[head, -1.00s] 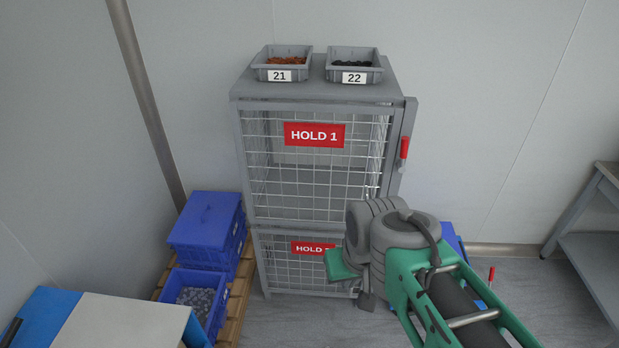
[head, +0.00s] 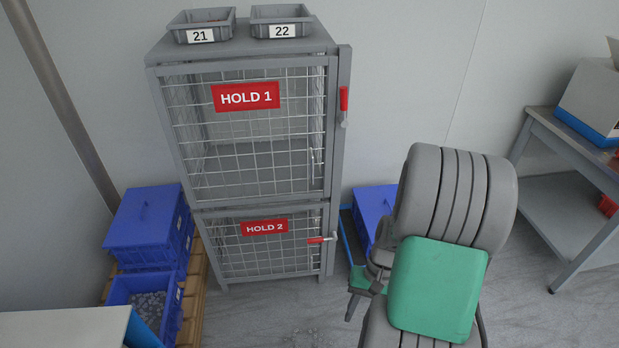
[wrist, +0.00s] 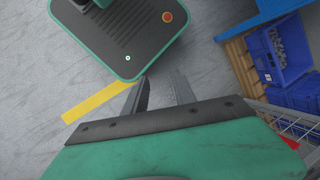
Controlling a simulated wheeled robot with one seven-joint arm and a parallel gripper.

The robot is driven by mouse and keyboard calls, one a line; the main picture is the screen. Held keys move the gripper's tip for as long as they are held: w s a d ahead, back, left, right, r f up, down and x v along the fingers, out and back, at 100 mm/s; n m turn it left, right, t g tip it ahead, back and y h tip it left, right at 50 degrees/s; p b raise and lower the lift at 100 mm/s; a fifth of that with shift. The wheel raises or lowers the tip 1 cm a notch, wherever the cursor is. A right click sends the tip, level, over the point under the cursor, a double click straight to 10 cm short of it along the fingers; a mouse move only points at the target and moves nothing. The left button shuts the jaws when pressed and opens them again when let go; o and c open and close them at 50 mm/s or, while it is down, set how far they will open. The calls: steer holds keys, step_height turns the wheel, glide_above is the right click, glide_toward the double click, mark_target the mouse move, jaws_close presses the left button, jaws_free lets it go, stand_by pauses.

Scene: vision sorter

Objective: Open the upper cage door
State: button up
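The upper cage door (head: 250,140), wire mesh with a red HOLD 1 sign (head: 246,96), looks closed in the head view. A red handle (head: 344,98) stands upright at the door's right edge. A small upright pull (head: 312,165) shows on the mesh at lower right. My gripper (head: 352,308) is low, to the right of and below the upper door, partly hidden behind my arm. In the wrist view my gripper (wrist: 160,78) points at the floor, its two fingers apart with nothing between them.
The lower door (head: 265,250), signed HOLD 2, has a horizontal red handle (head: 322,240). Bins 21 (head: 200,36) and 22 (head: 282,31) stand on top of the cage. Blue crates (head: 143,230) are at left, another (head: 373,212) at right. A grey table (head: 570,140) is far right.

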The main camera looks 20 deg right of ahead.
steer(key=w+d+f+n+t+y+b, duration=0.15)
steer(key=w+f+t, duration=0.25)
steer(key=w+f, duration=0.45)
steer(key=w+r+n+t+y, duration=0.1)
steer(key=w+r+t, duration=0.15)
steer(key=w, duration=0.35)
steer(key=w+r+n+t, duration=0.1)
steer(key=w+n+t, duration=0.15)
steer(key=w, duration=0.45)
steer(key=w+d+r+n+t, duration=0.3)
steer(key=w+r+t, duration=0.3)
steer(key=r, duration=0.5)
steer(key=w+d+r+n+t, duration=0.2)
steer(key=w+d+r+t, duration=0.15)
steer(key=w+r, duration=0.5)
steer(key=shift+t+h, duration=0.25)
steer(key=shift+h, duration=0.1)
steer(key=w+a, duration=0.1)
steer(key=w+a+r, duration=0.1)
steer(key=w, duration=0.1)
steer(key=w+a+p, duration=0.1)
steer(key=w, duration=0.1)
steer(key=shift+w+a+r, duration=0.1)
steer(key=shift+w+r, duration=0.1)
steer(key=shift+w, duration=0.05)
steer(key=shift+c, duration=0.2)
jaws_close()
steer(key=shift+r, duration=0.1)
